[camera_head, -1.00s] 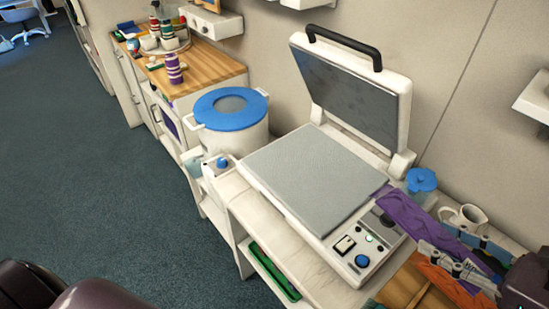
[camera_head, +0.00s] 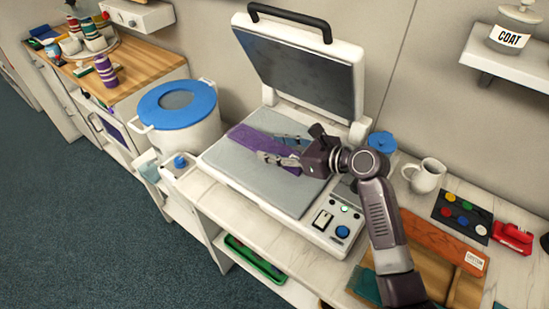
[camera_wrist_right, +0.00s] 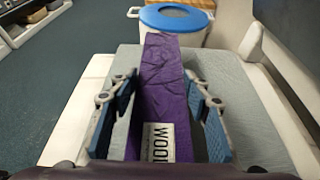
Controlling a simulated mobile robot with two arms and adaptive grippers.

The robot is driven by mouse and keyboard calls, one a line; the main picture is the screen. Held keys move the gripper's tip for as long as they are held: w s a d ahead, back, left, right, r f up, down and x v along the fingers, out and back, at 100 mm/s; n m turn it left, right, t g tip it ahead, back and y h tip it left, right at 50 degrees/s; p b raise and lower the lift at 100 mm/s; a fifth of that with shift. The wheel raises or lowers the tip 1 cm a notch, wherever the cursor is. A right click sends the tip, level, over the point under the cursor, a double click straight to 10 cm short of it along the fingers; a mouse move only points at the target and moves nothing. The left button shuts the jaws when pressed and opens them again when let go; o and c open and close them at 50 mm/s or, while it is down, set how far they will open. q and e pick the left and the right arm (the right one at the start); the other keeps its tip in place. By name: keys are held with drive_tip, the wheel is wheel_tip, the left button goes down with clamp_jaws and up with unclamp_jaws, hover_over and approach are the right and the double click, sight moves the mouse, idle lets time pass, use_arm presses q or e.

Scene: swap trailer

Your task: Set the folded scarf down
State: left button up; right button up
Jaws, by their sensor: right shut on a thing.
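The folded scarf (camera_head: 248,137) is a purple strip with a white label reading "WOOL" at its near end, seen in the right wrist view (camera_wrist_right: 163,75). My right gripper (camera_head: 272,148) is shut on the scarf, with one finger along each side of it, as the right wrist view also shows (camera_wrist_right: 161,95). The scarf lies over the grey lower plate (camera_head: 222,157) of the open press. I cannot tell whether it touches the plate. My left gripper is not in view.
The press lid (camera_head: 305,75) stands raised behind the plate. A white pot with a blue lid (camera_head: 178,104) stands left of the press. A white mug (camera_head: 426,176), a paint palette (camera_head: 462,217) and an orange-brown piece (camera_head: 430,237) are on the right. The plate's front is bare.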

drive_tip(key=shift+f, duration=2.05)
drive_tip(key=o, duration=1.2)
drive_tip(key=shift+f, duration=0.15)
drive_tip(key=shift+s+d+r, duration=0.1)
drive_tip(key=shift+d+r, duration=0.1)
drive_tip(key=v, duration=1.1)
drive_tip(key=shift+s+d+b, duration=0.25)
drive_tip(key=shift+b, duration=0.1)
